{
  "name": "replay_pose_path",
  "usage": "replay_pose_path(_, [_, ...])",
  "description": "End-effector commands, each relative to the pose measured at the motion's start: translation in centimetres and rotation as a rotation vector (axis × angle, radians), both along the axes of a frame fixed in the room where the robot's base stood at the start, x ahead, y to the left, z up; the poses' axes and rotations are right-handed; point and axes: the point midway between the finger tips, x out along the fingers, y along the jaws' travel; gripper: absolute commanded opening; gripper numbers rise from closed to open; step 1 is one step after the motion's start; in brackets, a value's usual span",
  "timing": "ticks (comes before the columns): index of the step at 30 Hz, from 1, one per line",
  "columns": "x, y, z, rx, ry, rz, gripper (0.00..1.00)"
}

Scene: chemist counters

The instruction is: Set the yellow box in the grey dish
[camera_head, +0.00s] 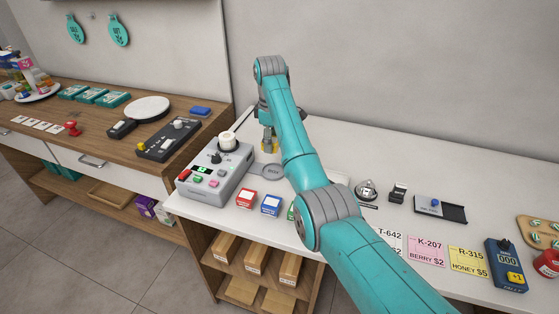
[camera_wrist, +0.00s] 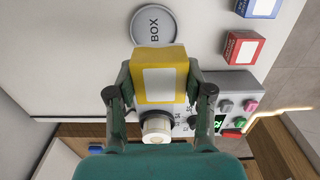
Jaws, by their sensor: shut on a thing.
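The yellow box (camera_wrist: 159,60) with a white label is held between the two fingers of my gripper (camera_wrist: 159,78) in the wrist view. In the head view my gripper (camera_head: 268,138) hangs over the white counter, and a bit of the yellow box (camera_head: 270,148) shows at its tip. The grey dish (camera_wrist: 154,25), round and marked BOX, lies just beyond the box in the wrist view, partly covered by it. In the head view the grey dish (camera_head: 273,172) lies on the counter in front of the gripper, right of the grey machine. The exact height of the box is hard to tell.
A grey machine (camera_head: 217,170) with buttons and a white roll stands left of the dish. A red box (camera_head: 246,199) and a blue box (camera_head: 271,205) stand near the front edge. Price cards, a bell (camera_head: 366,189) and a blue counter device (camera_head: 505,265) are to the right.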

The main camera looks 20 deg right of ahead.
Motion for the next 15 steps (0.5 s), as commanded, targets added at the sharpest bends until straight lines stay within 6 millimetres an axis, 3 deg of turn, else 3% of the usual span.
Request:
replay_pose_path(5, [0.0, 0.0, -0.8, 0.0, 0.001, 0.0, 0.15])
replay_pose_path(15, [0.0, 0.0, -5.2, 0.001, 0.001, 0.0, 0.15])
